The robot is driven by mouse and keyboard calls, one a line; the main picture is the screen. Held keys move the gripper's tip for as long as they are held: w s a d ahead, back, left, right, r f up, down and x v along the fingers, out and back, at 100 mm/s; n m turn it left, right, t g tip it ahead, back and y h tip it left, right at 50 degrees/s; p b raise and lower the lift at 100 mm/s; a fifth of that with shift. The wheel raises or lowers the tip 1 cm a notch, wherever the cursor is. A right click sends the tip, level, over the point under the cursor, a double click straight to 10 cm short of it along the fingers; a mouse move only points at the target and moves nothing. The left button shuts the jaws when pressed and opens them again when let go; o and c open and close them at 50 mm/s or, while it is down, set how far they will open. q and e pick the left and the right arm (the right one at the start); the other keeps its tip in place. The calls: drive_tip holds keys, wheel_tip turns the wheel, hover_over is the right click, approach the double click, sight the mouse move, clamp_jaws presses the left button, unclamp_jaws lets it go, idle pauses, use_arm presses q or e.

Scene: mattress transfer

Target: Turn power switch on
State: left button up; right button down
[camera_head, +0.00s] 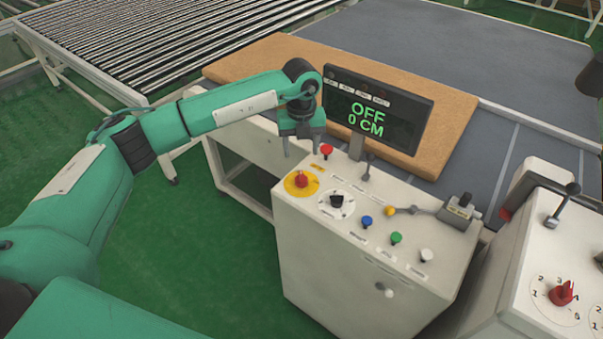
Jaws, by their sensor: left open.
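A white control box (345,265) stands at the middle, with a black rotary switch (336,201) on a round white dial on its sloped top. I cannot read the labels, so I cannot tell for sure which control is the power switch. A screen (377,110) behind the panel shows "OFF" and "0 CM" in green. My left gripper (301,148) is open and empty, pointing down above the back left corner of the box, near a red knob (326,151). It is apart from the black switch. My right gripper is not in view.
A red emergency button (301,180) on a yellow disc sits left of the black switch. Blue (366,222), green (396,238) and white (426,255) buttons line the front. A second panel (535,275) stands right. A tan mattress (250,62) lies behind the screen.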

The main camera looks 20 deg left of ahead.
sight(301, 175)
use_arm(q)
wheel_tip(301, 175, down, 10)
drive_tip(key=p, duration=0.3)
drive_tip(key=shift+d+r, duration=0.1)
drive_tip(key=shift+r, duration=0.1)
drive_tip(key=shift+f, duration=0.65)
drive_tip(key=c, duration=1)
